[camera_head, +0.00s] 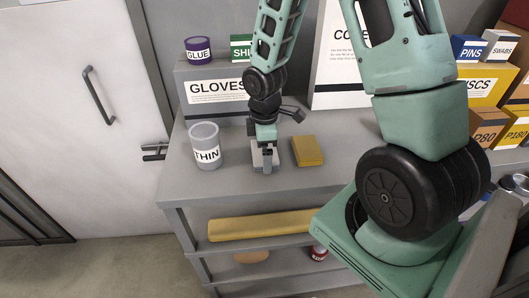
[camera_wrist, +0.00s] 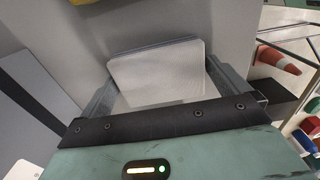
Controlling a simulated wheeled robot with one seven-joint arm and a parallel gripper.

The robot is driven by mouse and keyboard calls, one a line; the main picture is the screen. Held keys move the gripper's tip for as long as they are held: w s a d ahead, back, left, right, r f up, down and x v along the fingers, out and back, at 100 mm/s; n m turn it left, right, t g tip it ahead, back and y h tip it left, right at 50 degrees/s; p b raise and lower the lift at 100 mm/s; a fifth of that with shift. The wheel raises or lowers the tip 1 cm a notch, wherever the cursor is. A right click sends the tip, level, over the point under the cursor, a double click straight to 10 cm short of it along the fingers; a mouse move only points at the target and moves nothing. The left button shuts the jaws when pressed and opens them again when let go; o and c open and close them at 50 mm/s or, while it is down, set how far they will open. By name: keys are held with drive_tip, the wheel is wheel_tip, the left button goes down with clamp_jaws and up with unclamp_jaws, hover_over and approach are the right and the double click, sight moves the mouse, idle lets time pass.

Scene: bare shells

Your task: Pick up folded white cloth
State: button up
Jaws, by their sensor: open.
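The folded white cloth (camera_wrist: 158,72) shows in the wrist view as a pale, flat, rounded rectangle with a darker far edge. It lies between the two fingers of my gripper (camera_wrist: 162,88), with a finger on either side. Its near part is hidden by my gripper's dark front bar. In the head view my gripper (camera_head: 266,158) points down at the grey shelf top, near its front edge. The cloth is mostly hidden there by my gripper. The jaws are open; I cannot tell whether a finger touches the cloth.
A THIN can (camera_head: 205,146) stands to the left. A GLOVES box (camera_head: 214,90) stands behind. An orange cone (camera_wrist: 274,62) shows right in the wrist view. The shelf's front edge is close.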

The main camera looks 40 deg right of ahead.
drive_tip(key=c, duration=0.8)
wheel_tip(320, 180, up, 10)
drive_tip(key=b, duration=0.1)
idle(0.3)
drive_tip(key=shift+o, duration=0.9)
